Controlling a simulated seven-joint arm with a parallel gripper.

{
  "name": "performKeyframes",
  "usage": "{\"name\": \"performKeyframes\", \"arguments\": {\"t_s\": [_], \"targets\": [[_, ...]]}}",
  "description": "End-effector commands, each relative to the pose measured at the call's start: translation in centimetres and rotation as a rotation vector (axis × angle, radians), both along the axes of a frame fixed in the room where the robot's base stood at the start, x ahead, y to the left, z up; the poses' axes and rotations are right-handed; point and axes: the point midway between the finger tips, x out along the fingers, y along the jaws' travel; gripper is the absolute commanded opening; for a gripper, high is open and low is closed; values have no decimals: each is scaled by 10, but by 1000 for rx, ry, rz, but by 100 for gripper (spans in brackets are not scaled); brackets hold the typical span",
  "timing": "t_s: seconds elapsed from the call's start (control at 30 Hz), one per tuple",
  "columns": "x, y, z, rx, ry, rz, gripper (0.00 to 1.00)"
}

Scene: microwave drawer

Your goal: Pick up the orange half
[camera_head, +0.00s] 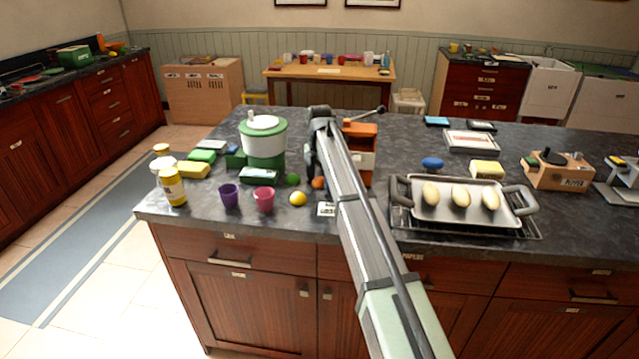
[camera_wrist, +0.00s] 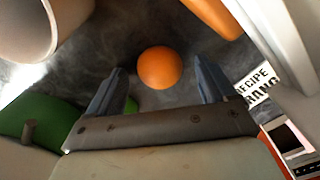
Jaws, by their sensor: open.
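The orange half (camera_head: 318,183) is a small round orange shape on the dark counter, beside my arm in the head view and partly hidden by it. In the wrist view the orange half (camera_wrist: 159,67) looks rounded and smooth on top; no cut face shows. My gripper (camera_wrist: 161,76) is open and empty. Its two dark fingers lie either side of the orange half in the picture, with a gap on each side. I cannot tell the height left between the fingertips and the counter. In the head view my fingers are hidden.
A green lime (camera_head: 292,179) and a yellow lemon (camera_head: 298,198) lie left of the orange half. Purple (camera_head: 229,196) and pink (camera_head: 264,199) cups stand further left. A green-and-white canister (camera_head: 264,146) stands behind. A recipe card (camera_wrist: 258,83) lies close on the right in the wrist view.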

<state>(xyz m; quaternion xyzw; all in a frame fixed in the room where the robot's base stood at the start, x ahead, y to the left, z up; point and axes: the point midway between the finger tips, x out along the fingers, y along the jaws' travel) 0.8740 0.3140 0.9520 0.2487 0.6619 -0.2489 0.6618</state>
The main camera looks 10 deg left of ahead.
Motion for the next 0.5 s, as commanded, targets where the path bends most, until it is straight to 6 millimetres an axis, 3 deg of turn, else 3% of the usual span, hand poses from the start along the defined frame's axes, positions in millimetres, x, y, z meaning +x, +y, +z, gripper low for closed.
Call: {"name": "performKeyframes", "arguments": {"t_s": [0.1,0.5], "targets": [[0,0,0,0,0,0,84],[0,0,1,0,0,0,46]]}}
